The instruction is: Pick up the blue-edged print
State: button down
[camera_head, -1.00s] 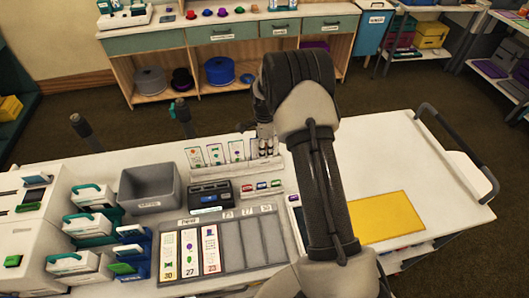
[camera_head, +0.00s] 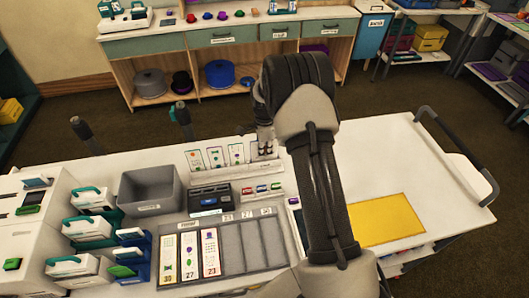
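Several narrow prints (camera_head: 214,157) stand upright in a pale rack (camera_head: 232,171) at the back of the white table. Their coloured edges are too small for me to tell which one is blue-edged. My gripper (camera_head: 266,152) points down at the rack's right end, close beside the rightmost print (camera_head: 254,150), and partly hides that area. I cannot tell whether it touches a print or how far its fingers are apart.
In front of the rack are a black device (camera_head: 209,196), a grey bin (camera_head: 150,188) and a grey sorter (camera_head: 231,252) holding larger numbered cards. White stampers with teal handles (camera_head: 88,228) stand at left. A yellow sheet (camera_head: 388,220) lies at right, with bare table around it.

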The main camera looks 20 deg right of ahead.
notch_tip(320, 180, up, 20)
jog(key=p, duration=0.3)
dwell(0.3)
